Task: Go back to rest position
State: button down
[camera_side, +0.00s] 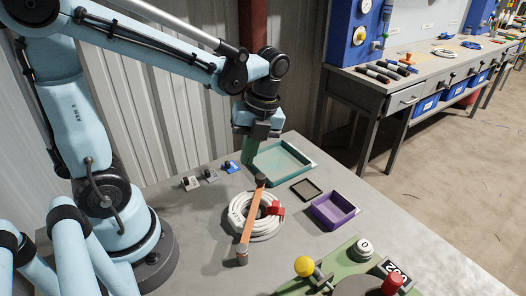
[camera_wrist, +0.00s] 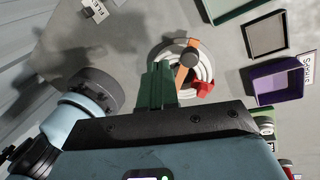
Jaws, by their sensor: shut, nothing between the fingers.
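My gripper (camera_side: 249,149) hangs above the table beside the green tray in the side view, its green fingers pointing down. In the wrist view my gripper (camera_wrist: 158,75) shows its green fingers together with nothing between them. A coil of white cable (camera_side: 240,216) lies on the grey table below, with an orange bar (camera_side: 251,221) across it and a red piece (camera_side: 275,208) at its right.
A green tray (camera_side: 312,164), a small dark tray (camera_side: 306,183) and a purple tray (camera_side: 355,211) stand at the right. A green fixture with a yellow knob (camera_side: 304,266) and a red button (camera_side: 392,284) is at the front.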

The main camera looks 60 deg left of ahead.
jog(key=shift+r, duration=0.3)
jog(key=n+t, duration=0.2)
jog(key=n, duration=0.3)
jog(key=d+r+n+t, duration=0.1)
jog(key=n+t, duration=0.2)
jog(key=n, duration=0.3)
jog(key=d+r+n+t, duration=0.1)
jog(key=n+t, duration=0.1)
jog(key=n, duration=0.3)
jog(key=shift+w+n+h, duration=0.3)
jog(key=shift+w, duration=0.1)
jog(key=n+t, duration=0.1)
jog(key=n, duration=0.1)
jog(key=n+t, duration=0.1)
jog(key=n, duration=0.1)
jog(key=r+n, duration=0.1)
jog(key=shift+w+d+n+t, duration=0.3)
jog(key=shift+d+n+t, duration=0.05)
jog(key=shift+n+t, duration=0.05)
jog(key=c, duration=1.8)
grip_release()
